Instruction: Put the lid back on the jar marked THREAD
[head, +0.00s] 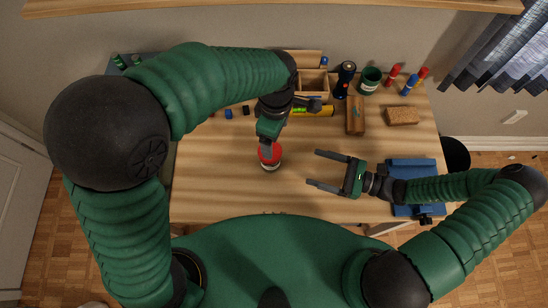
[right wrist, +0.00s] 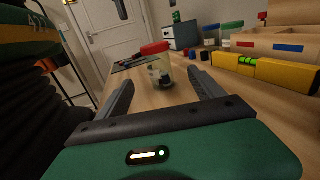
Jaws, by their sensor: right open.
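A clear jar (right wrist: 162,74) with dark contents stands upright on the desk; its label cannot be read. A red lid (head: 270,153) is on top of its mouth; in the right wrist view the lid (right wrist: 155,48) looks slightly tilted, and I cannot tell whether it is fully seated. My left gripper (head: 268,144) points down just above or beside the lid; its jaw opening is unclear. A dark finger of it shows at the top of the right wrist view. My right gripper (head: 314,168) is open and empty, to the right of the jar, its fingers pointing toward it.
A yellow level (head: 318,111) and a wooden organizer (head: 312,82) stand behind. A flashlight (head: 344,80), green cup (head: 370,80), wooden block (head: 355,115) and brown sponge (head: 402,116) are at the back right. The desk's front left is clear.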

